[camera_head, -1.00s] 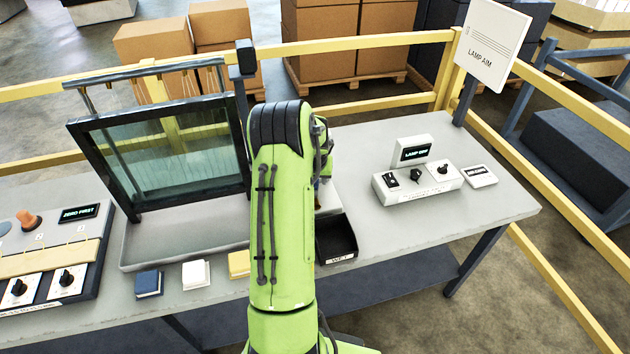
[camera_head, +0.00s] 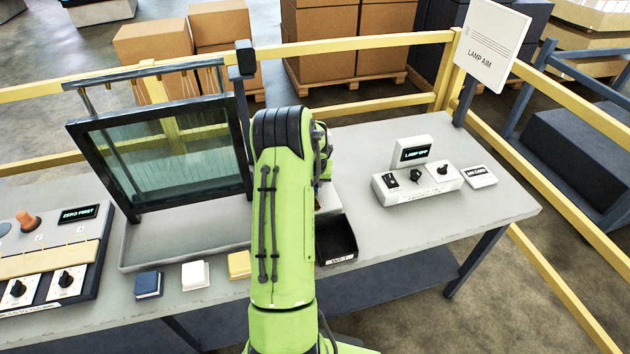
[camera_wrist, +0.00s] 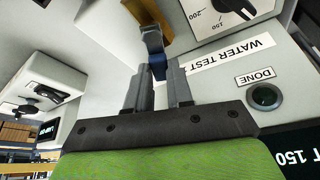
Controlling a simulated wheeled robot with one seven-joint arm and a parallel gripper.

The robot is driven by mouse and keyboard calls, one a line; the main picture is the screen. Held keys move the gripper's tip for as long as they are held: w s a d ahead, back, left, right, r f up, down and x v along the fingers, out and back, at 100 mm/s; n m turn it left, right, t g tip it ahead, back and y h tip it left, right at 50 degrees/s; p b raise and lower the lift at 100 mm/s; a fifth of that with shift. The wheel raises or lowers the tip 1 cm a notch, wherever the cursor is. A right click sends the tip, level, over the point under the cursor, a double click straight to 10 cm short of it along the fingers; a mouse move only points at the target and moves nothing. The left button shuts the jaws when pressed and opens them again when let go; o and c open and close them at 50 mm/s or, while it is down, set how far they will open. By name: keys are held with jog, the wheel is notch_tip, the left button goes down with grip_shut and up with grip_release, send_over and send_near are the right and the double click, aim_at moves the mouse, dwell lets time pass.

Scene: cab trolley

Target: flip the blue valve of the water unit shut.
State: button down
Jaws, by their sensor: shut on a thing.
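The water unit (camera_wrist: 222,85) shows upside down in the wrist view, with a "WATER TEST" label, a black dial (camera_wrist: 238,8) and a dark round "DONE" button (camera_wrist: 264,97). My gripper (camera_wrist: 158,78) points at the blue valve (camera_wrist: 158,61), whose dark blue part shows between the fingertips. The fingers are shut on it. Their exact contact is partly hidden, and the valve's angle is hard to tell. In the head view my green arm hides most of the unit and the gripper.
A framed glass panel (camera_head: 175,155) stands left of my arm over a grey tray (camera_head: 150,254). A dark bin (camera_head: 337,240) sits just right of the arm. A white lamp control box (camera_head: 417,186) stands further right. Bare tabletop lies between them.

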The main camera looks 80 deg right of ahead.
jog(key=m, duration=0.1)
jog(key=m+g+b, duration=0.1)
jog(key=shift+s+f+m, duration=0.1)
jog(key=shift+s+m, duration=0.2)
jog(key=m+b, duration=0.1)
jog(key=m, duration=0.1)
jog(key=s+m+g+b, duration=0.1)
jog(key=shift+m+g, duration=0.3)
jog(key=shift+m, duration=0.1)
jog(key=m, duration=0.2)
jog(key=s+m+g+b, duration=0.1)
jog(key=shift+a+m+y, duration=0.3)
jog(key=shift+y, duration=0.1)
jog(key=shift+s+a+m+g+y+b, duration=0.15)
jog(key=shift+a+m+g+y, duration=0.15)
jog(key=shift+m, duration=0.65)
jog(key=shift+s+a+m+g+y+b, duration=0.2)
jog(key=shift+m+y, duration=0.2)
jog(key=shift+m, duration=0.55)
jog(key=c, duration=1)
grip_release()
